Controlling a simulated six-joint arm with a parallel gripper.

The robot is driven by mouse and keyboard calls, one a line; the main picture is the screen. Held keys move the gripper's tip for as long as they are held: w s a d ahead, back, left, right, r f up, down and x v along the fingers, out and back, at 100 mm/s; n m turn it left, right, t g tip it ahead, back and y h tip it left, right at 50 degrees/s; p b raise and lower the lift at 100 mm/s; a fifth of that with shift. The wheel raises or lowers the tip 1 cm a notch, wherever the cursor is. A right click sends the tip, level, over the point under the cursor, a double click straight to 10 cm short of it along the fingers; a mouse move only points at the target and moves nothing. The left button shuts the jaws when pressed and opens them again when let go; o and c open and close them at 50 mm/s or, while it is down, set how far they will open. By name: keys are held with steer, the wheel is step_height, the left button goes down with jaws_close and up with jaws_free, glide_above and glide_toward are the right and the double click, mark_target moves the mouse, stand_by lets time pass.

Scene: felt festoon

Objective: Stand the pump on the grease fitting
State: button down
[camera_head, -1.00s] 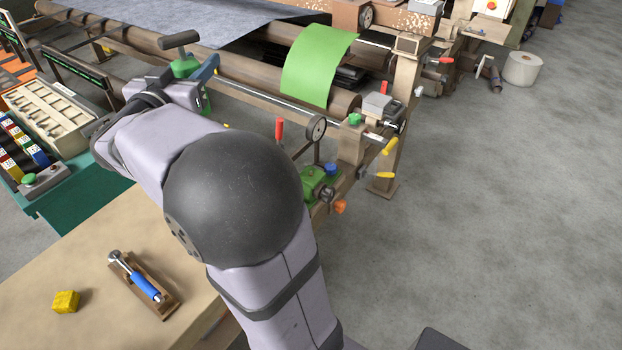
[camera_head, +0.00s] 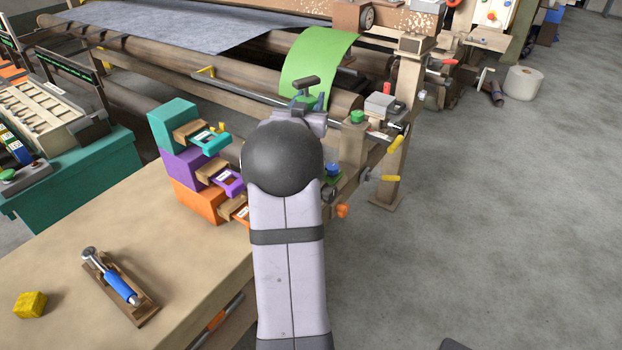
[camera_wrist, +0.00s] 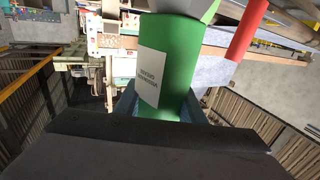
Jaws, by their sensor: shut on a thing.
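The pump (camera_head: 306,97) has a green body and a dark T-shaped handle on top. In the head view it is held up, roughly upright, in front of the green sheet over the machine's end. In the wrist view its green body with a white label (camera_wrist: 151,80) fills the middle. My gripper (camera_wrist: 158,112) is shut on the pump, with blue fingers on both sides of the body. My arm hides the pump's lower part in the head view. I cannot make out the grease fitting; my arm covers part of the machine there.
A red handle (camera_wrist: 247,30) stands close to the pump in the wrist view. A blue knob (camera_head: 333,169) and yellow handles (camera_head: 383,178) are right of my arm. Stacked coloured drawers (camera_head: 185,165), a blue-handled tool (camera_head: 120,285) and a yellow block (camera_head: 30,304) are on the bench.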

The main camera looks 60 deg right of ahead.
step_height(320, 180, down, 11)
steer(key=shift+s+d+r, duration=0.15)
steer(key=shift+s+d, duration=0.25)
steer(key=shift+d, duration=0.05)
stand_by(0.6)
steer(key=shift+f, duration=0.25)
steer(key=c, duration=1.2)
jaws_free()
steer(key=shift+o, duration=0.2)
steer(key=shift+a+r, duration=0.15)
steer(key=b+v, duration=0.1)
steer(key=v, duration=1)
steer(key=shift+s+a, duration=0.15)
steer(key=shift+a, duration=0.25)
